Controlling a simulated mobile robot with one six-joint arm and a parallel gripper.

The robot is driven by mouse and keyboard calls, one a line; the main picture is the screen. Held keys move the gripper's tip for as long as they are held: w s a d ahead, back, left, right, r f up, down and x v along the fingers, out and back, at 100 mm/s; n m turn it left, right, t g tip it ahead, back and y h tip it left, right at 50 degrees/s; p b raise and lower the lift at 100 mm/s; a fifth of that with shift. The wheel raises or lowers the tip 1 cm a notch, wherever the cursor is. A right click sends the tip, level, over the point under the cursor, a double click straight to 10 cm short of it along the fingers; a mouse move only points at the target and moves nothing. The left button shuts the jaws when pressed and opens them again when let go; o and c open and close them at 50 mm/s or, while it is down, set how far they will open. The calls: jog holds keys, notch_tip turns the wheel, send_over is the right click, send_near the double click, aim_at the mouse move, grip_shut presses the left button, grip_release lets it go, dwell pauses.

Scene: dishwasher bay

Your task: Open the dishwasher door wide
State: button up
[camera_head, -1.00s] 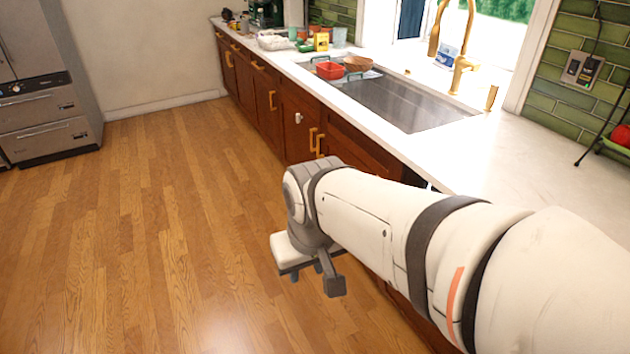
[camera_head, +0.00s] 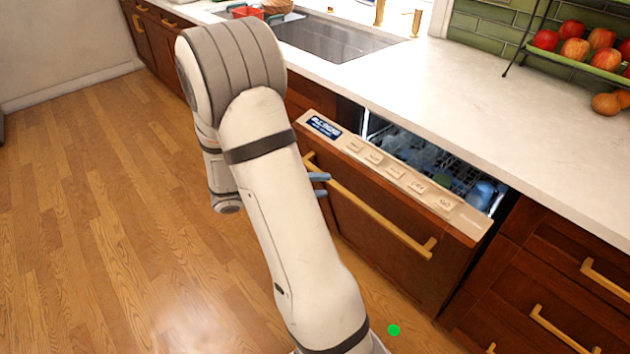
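The dishwasher door (camera_head: 385,228) is a dark wood panel with a pale control strip (camera_head: 385,170) along its top edge. It is ajar, its top tilted out from under the counter. A gold bar handle (camera_head: 375,213) runs across its front. Through the gap shows the dishwasher's inside (camera_head: 430,160) with a rack and a blue cup (camera_head: 482,194). My gripper (camera_head: 319,185) is mostly hidden behind my arm; two blue-grey fingertips show apart, close to the handle's left end. I cannot tell whether they touch the handle.
A white counter (camera_head: 470,115) with a sink (camera_head: 330,38) is above the door. A fruit rack with apples (camera_head: 575,50) stands at the right. Drawers (camera_head: 560,290) adjoin the door's right side. Open wood floor (camera_head: 100,220) lies to the left. A green dot (camera_head: 394,330) shows near the floor.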

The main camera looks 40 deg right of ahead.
jog(key=w+d+f+n+t+h+b, duration=0.25)
jog(key=w+f+t+h, duration=0.2)
jog(key=w+f, duration=0.45)
jog(key=shift+t, duration=0.55)
jog(key=d, duration=0.7)
jog(key=shift+s+d+f, duration=0.1)
jog(key=shift+s+f, duration=0.15)
jog(key=shift+c, duration=0.4)
grip_shut()
